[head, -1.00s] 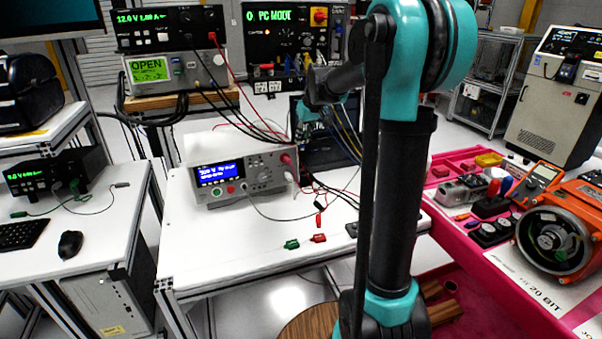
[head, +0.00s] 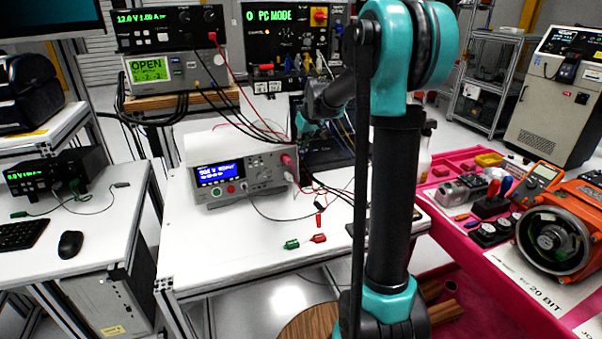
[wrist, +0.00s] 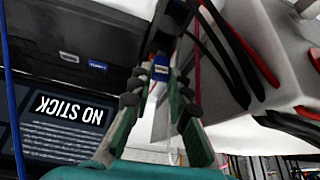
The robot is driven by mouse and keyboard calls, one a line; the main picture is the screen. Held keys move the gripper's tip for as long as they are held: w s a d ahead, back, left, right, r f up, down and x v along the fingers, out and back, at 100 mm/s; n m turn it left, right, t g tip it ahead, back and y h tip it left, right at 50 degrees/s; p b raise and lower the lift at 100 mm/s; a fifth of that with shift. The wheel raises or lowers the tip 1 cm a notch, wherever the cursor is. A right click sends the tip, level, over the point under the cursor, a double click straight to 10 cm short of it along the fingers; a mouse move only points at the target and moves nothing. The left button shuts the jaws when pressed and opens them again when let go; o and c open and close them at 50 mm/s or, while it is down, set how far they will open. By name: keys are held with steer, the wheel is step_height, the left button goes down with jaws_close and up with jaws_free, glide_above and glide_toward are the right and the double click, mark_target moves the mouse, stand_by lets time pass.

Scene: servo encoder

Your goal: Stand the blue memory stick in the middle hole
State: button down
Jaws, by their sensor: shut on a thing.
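In the wrist view my gripper (wrist: 160,92) is shut on a small blue stick (wrist: 161,68) with a pale label, held between the fingertips. The stick's far end is against a dark background and I cannot tell whether it touches anything. A dark laptop (wrist: 85,30) lies beside it, its screen reading "NO STICK" upside down in this view. A small blue mark (wrist: 97,65) shows on the laptop's edge. In the head view my gripper is small beside the laptop (head: 325,155), and the stick cannot be made out. I cannot make out the middle hole in either view.
A bench meter (head: 240,176) with red and black leads stands left of the laptop. Green and red clips (head: 304,241) lie on the white table (head: 235,240), whose front left is clear. Leads (wrist: 235,45) hang close to my gripper. A pink table (head: 470,235) with tools is at right.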

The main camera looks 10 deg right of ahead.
mark_target(302, 157)
steer(key=shift+f, duration=1.1)
steer(key=shift+f, duration=1.15)
stand_by(0.5)
steer(key=c, duration=1.4)
jaws_free()
steer(key=shift+o, duration=0.2)
steer(key=v, duration=1.2)
steer(key=shift+s, duration=0.1)
